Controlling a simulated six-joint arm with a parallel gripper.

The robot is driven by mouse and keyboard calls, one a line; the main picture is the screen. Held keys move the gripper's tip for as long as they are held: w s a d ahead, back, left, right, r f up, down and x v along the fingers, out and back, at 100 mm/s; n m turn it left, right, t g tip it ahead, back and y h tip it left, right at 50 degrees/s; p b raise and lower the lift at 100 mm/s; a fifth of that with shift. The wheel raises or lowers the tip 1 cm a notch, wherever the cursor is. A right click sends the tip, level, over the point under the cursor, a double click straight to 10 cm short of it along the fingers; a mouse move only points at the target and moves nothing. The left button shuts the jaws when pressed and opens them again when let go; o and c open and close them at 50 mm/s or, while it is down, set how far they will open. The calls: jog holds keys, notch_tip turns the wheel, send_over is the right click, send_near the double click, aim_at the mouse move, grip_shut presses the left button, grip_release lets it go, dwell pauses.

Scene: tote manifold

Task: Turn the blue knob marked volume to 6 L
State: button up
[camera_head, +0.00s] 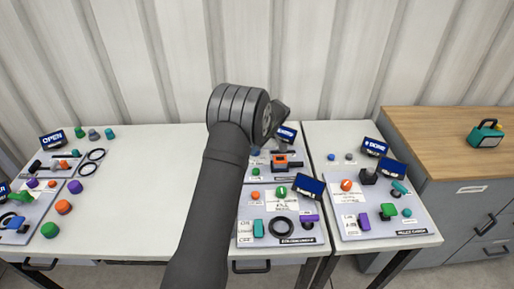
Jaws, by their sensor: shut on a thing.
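My dark arm rises from the bottom centre and bends at a thick joint near the back of the middle table. The end of the arm points away behind that joint, and my gripper's fingers do not show. A small blue knob (254,150) sits at the back left of the middle upper panel (264,179), right beside my arm. Its marking is too small to read. Another small blue knob (331,157) sits at the back of the right panel. My arm covers part of the middle panels, and a display (286,134) stands partly behind it.
An orange-and-dark fitting (280,160) and a tilted display (310,187) stand close to my arm. The right panel (408,226) carries several knobs and displays. More controls crowd the far left. The white table (150,180) left of my arm is clear. A wood-topped cabinet (440,125) stands right.

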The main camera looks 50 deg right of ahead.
jog(key=o, duration=1)
jog(key=v, duration=1.7)
jog(key=shift+r, duration=0.25)
jog(key=shift+f, duration=0.1)
jog(key=x, duration=1.7)
jog(key=shift+f, duration=0.15)
